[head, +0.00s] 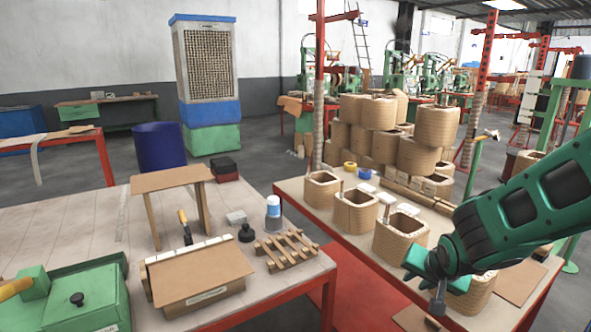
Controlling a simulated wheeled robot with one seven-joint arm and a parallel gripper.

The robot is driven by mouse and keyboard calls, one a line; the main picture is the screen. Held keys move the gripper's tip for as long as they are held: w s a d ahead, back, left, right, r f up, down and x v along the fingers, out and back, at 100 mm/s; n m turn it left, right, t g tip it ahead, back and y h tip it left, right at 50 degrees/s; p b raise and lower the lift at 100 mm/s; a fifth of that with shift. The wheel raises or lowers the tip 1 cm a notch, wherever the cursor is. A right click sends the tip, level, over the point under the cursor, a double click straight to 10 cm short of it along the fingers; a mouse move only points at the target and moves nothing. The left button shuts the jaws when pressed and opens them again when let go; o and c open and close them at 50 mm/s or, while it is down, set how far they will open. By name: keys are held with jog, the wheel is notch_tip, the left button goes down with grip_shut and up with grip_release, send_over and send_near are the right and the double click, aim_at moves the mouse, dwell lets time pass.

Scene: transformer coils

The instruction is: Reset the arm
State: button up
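My green arm reaches in from the right side of the head view. My gripper (438,298) is at its lower left end, pointing down, in front of the paper-wrapped coils on the right table. One coil (400,238) stands just behind and left of it. Another coil (480,292) is partly hidden behind my arm. From this angle the fingers overlap, so I cannot tell whether they are open or shut. Nothing is clearly seen held in it.
More coils (355,209) stand in a row, with a tall stack (372,112) behind. The left table (80,225) holds a green machine (75,300), a cardboard-covered box (195,275), and a wooden slatted frame (287,250). A red floor strip (350,290) lies between the tables.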

jog(key=s+d+r+g, duration=0.4)
jog(key=s+d, duration=0.6)
jog(key=s, duration=0.5)
jog(key=s+r+g+y, duration=0.1)
jog(key=s+r+g, duration=0.2)
jog(key=s, duration=1)
jog(key=shift+d+r, duration=0.15)
jog(key=shift+d, duration=0.25)
jog(key=shift+s, duration=0.1)
jog(key=shift+w+f+g, duration=0.25)
jog(key=shift+w+g, duration=0.05)
jog(key=shift+w, duration=0.3)
